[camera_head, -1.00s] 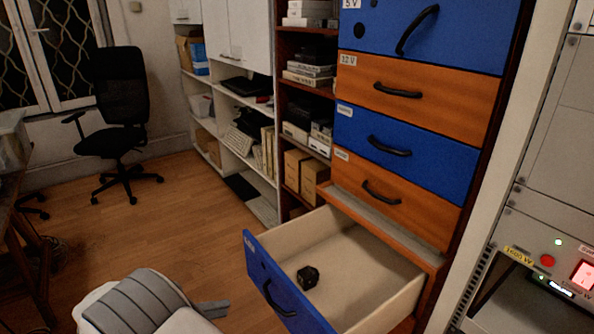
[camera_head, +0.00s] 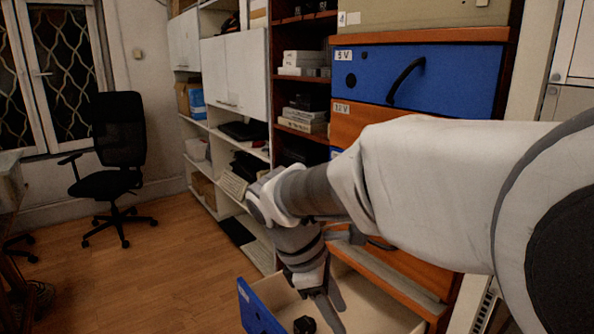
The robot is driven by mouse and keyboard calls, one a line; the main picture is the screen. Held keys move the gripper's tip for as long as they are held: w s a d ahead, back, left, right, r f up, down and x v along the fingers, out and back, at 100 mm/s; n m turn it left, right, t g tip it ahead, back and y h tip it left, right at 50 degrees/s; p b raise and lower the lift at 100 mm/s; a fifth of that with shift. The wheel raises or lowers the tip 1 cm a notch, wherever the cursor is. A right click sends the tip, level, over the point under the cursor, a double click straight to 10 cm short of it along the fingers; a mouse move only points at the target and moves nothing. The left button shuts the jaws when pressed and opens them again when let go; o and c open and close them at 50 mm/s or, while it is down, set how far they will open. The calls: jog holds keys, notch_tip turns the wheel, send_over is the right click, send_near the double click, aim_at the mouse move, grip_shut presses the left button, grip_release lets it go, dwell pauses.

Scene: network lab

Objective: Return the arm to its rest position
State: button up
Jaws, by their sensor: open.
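My arm reaches across the right half of the view and bends down at its elbow over the open drawer (camera_head: 381,304). My gripper (camera_head: 329,308) points down into the drawer with its fingers apart and nothing visible between them. A small black cube (camera_head: 304,325) lies on the drawer floor, just left of the fingertips and near the blue front. The bottom of the picture cuts off part of the cube and the drawer. My arm hides much of the drawer cabinet.
The cabinet's blue upper drawer (camera_head: 430,78) with a black handle is shut. White cupboards and shelves (camera_head: 234,75) stand behind the arm. A black office chair (camera_head: 117,150) is at the far left. The wooden floor (camera_head: 140,270) between is clear.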

jog(key=s+d+r+m+t+y, duration=0.2)
jog(key=s+d+m+t, duration=0.15)
jog(key=s+m, duration=0.35)
jog(key=s+d+r+m+t+y, duration=0.25)
jog(key=s+d+m, duration=0.2)
jog(key=m, duration=0.45)
notch_tip(320, 180, up, 12)
jog(key=p, duration=1.3)
jog(key=shift+a+r+g, duration=0.15)
jog(key=shift+g, duration=0.25)
